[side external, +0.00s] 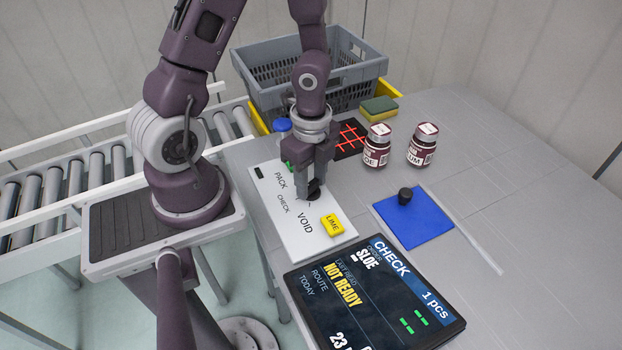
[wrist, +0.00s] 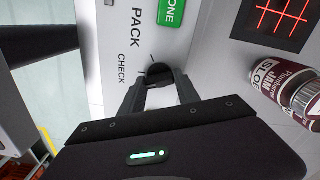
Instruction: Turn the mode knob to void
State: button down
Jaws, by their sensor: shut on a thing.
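The white panel (side external: 300,245) on the table carries the labels PACK, CHECK and VOID. The dark round mode knob (side external: 314,194) sits on it beside these labels, mostly hidden by my gripper (side external: 312,186). In the wrist view the top of the knob (wrist: 158,71) shows between the fingertips of my gripper (wrist: 160,88), which is pointed down and shut on it. I cannot make out which label the knob points to. The display screen (side external: 372,295) reads CHECK, SLOE and NOT READY.
A green button (wrist: 171,12) is on the panel. Two jam jars (side external: 377,148), a blue mat (side external: 425,225) with a black knobbed piece, a sponge (side external: 379,108) and a grey crate (side external: 350,85) stand beyond.

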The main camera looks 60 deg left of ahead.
aim_at(312, 183)
jog(key=n, duration=0.4)
jog(key=shift+n, duration=1.7)
jog(key=shift+w, duration=0.1)
jog(key=c, duration=0.9)
grip_release()
notch_tip(312, 183, up, 7)
jog(key=shift+r, duration=0.1)
